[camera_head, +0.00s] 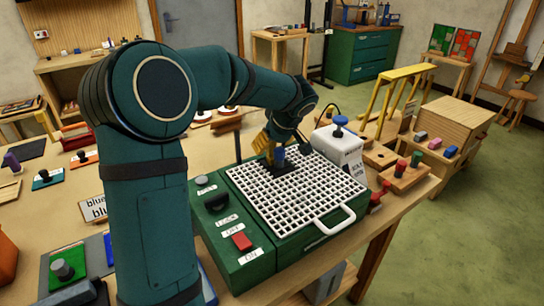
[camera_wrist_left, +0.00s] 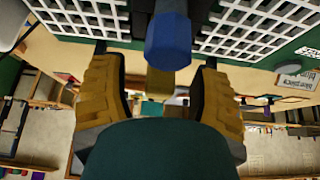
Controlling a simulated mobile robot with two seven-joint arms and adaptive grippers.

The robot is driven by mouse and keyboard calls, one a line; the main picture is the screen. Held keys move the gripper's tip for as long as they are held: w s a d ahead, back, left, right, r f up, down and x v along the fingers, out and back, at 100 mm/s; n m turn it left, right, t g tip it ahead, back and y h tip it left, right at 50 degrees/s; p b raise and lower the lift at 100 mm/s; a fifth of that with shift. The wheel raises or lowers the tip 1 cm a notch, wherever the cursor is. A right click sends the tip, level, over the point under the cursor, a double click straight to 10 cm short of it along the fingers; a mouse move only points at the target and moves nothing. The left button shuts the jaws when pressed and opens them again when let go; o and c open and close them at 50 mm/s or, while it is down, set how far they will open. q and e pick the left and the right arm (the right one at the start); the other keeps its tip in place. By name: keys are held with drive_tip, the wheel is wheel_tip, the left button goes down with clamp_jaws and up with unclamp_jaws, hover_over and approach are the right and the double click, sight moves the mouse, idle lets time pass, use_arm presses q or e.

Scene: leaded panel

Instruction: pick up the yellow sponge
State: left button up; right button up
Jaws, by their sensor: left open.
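My left gripper (camera_head: 270,150) has yellow fingers and is over the far part of the white grid, by a short blue cylinder (camera_head: 280,154). In the left wrist view its fingers (camera_wrist_left: 155,85) are open and spread wide. The blue cylinder (camera_wrist_left: 167,40) shows there on a dark stem. A small yellowish block (camera_wrist_left: 159,83), probably the yellow sponge, shows between the fingers beyond the cylinder and is partly hidden. In the head view I cannot tell the sponge from the yellow fingers. My right gripper is not in view.
A green machine (camera_head: 247,268) with the white grid (camera_head: 300,195) and a white handle (camera_head: 335,220) stands at the table's right edge. Wooden racks with coloured pegs (camera_head: 405,178) are to the right.

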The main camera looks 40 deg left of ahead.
use_arm(q)
clamp_jaws()
drive_tip(key=shift+r, duration=0.1)
wheel_tip(320, 180, up, 28)
drive_tip(key=p, duration=0.7)
drive_tip(key=c, duration=0.9)
unclamp_jaws()
clamp_jaws()
